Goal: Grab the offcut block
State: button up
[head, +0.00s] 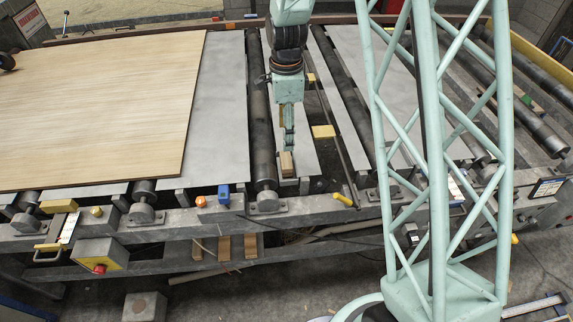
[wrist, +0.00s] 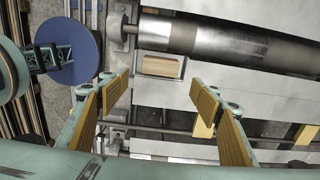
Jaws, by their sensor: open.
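The offcut block (head: 286,164) is a small pale wooden block with a darker side. It sits on a grey metal strip between dark rollers, close to the near edge of the conveyor. In the wrist view the block (wrist: 162,67) lies just beyond the fingertips, in line with the gap between them. My gripper (head: 288,146) points down and is just above or behind the block in the head view. In the wrist view my gripper (wrist: 161,83) has its two padded fingers spread wide, with nothing between them. Whether a finger touches the block cannot be told.
A large veneer sheet (head: 100,105) covers the conveyor's left part. A dark roller (head: 261,130) runs beside the block's strip; in the wrist view a roller (wrist: 230,42) lies just above the block. A yellow block (head: 323,131) lies to the right. A blue piece (head: 223,194) stands on the near frame.

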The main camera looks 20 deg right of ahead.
send_over(286, 160)
jog(key=shift+f, duration=4.25)
jog(key=shift+f, duration=0.1)
jog(key=shift+f+b, duration=0.3)
jog(key=shift+f, duration=2.2)
jog(key=shift+w, duration=0.1)
jog(key=shift+c, duration=0.2)
jog(key=c, duration=0.6)
jog(key=shift+r, duration=0.2)
jog(key=shift+r, duration=1.7)
jog(key=s, duration=0.5)
jog(key=s+a+r, duration=0.1)
jog(key=s, duration=1)
jog(key=shift+a+r+b, duration=0.15)
jog(key=shift+b, duration=0.15)
